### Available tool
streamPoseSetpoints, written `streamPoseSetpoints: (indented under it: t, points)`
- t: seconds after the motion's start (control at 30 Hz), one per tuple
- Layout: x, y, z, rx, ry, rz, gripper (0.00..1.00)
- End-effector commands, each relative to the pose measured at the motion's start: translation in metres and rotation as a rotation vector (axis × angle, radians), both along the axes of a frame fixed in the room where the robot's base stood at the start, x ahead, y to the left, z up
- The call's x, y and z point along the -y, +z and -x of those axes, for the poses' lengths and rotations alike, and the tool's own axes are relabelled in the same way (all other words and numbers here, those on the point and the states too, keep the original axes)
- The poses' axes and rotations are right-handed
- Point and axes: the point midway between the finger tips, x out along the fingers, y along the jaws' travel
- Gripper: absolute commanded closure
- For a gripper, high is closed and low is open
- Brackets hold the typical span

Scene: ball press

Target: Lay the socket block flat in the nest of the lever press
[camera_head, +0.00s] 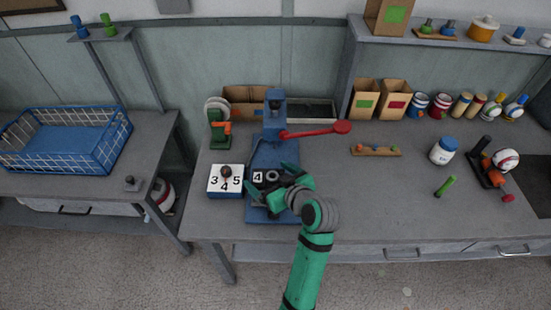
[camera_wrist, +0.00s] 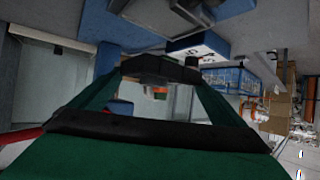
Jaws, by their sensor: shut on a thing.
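The lever press (camera_head: 274,112) is blue, with a red lever (camera_head: 315,131) reaching out to the right from its column. My gripper (camera_head: 267,182) is over the front of the press base (camera_head: 262,214). It is shut on a small dark block with a grey ring on top, which looks like the socket block (camera_head: 272,176). A white tag with a 4 shows beside it. The gripper covers the nest, and I cannot tell whether the block touches it or lies flat. In the wrist view, the gripper's dark tips (camera_wrist: 160,69) meet and the block cannot be made out clearly.
A white-topped box numbered 3, 4, 5 with a dark knob (camera_head: 225,180) stands just left of the press. A green and orange device (camera_head: 218,130) is behind it. A blue wire basket (camera_head: 66,140) is on the left table.

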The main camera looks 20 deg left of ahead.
Motion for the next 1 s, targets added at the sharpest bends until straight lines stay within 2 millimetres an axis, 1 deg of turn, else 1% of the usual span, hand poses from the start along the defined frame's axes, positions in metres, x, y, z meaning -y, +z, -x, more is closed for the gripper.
streamPoseSetpoints:
  t: [0.57,0.77,1.0]
  points:
    - [0.004,0.001,0.001,0.004,0.001,0.0,0.29]
    - [0.003,-0.013,0.002,0.002,0.001,-0.001,0.29]
    - [0.003,-0.034,0.002,0.001,0.003,0.0,0.29]
